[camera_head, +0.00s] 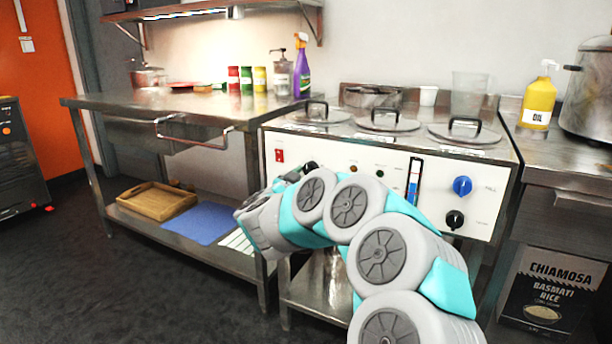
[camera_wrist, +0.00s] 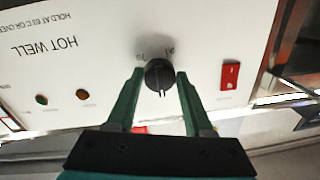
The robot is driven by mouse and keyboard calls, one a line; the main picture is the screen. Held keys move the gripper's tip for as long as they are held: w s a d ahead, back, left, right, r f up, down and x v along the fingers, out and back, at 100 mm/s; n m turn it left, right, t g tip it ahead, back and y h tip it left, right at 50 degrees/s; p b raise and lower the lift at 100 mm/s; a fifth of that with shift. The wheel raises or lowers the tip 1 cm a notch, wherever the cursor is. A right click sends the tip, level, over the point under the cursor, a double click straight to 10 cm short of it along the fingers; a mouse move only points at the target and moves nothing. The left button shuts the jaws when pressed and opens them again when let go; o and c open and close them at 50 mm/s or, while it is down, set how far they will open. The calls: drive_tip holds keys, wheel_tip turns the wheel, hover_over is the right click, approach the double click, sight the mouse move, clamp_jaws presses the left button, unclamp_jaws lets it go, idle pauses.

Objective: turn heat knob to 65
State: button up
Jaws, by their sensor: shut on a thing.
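The hot well's white front panel (camera_head: 390,166) carries a black heat knob (camera_wrist: 158,78). In the wrist view, which shows the panel upside down, the knob has a white pointer line and small scale numbers beside it, too small to read surely. My gripper (camera_wrist: 160,73) has its two green fingers on either side of the knob, shut on it. In the head view the knob (camera_head: 310,167) shows just past my wrist, and my arm hides most of the gripper.
A red switch (camera_wrist: 231,75) sits beside the knob. Amber (camera_wrist: 82,94) and green (camera_wrist: 42,100) lamps are on its other side. A blue knob (camera_head: 462,185) and another black knob (camera_head: 455,219) are at the panel's right. Lidded wells (camera_head: 383,121) are above. A steel table (camera_head: 190,103) stands left.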

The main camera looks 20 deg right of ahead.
clamp_jaws()
drive_tip(key=shift+m+b, duration=0.3)
drive_tip(key=m+b, duration=0.4)
drive_tip(key=m, duration=0.1)
drive_tip(key=m+h+b, duration=0.1)
drive_tip(key=m+b, duration=0.3)
drive_tip(key=m, duration=0.2)
drive_tip(key=shift+w+a+f+m, duration=0.15)
drive_tip(key=shift+a+f+m, duration=0.05)
drive_tip(key=shift+m, duration=0.1)
drive_tip(key=shift+r+m+b, duration=0.2)
drive_tip(key=shift+m+b, duration=0.5)
drive_tip(key=shift+m, duration=0.3)
